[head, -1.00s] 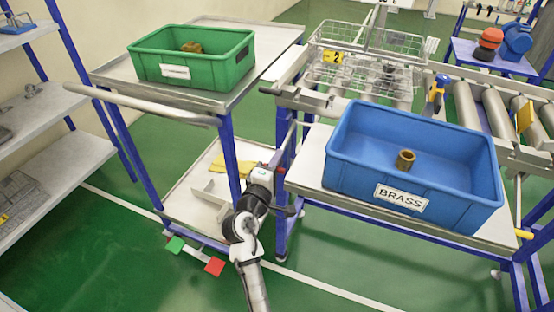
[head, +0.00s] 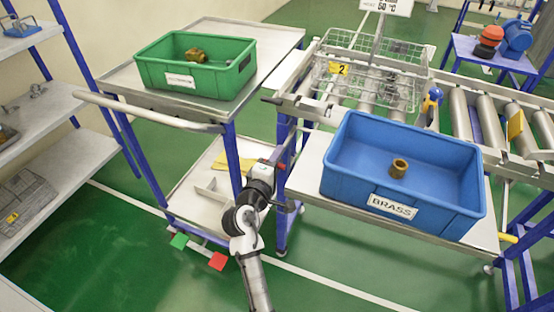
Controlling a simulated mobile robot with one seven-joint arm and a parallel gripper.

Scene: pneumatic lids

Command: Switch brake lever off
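The cart (head: 262,60) with a push handle (head: 150,110) stands left of centre. At its foot, low on the front edge, are a green tab (head: 179,241) and a red tab (head: 218,262), side by side on a bar; they look like the brake lever's pedals. My arm rises from the bottom of the picture. My gripper (head: 281,158) is at its far end, in front of the gap between the cart and the conveyor stand, above and right of both tabs and apart from them. Its fingers are too small and hidden to tell open from shut.
A green bin (head: 225,82) stands on the cart top. A blue bin (head: 430,205) labelled BRASS stands on a shelf (head: 312,165) by the roller conveyor (head: 490,125). Shelving (head: 60,120) is at the left. The green floor (head: 120,260) left of the tabs is clear.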

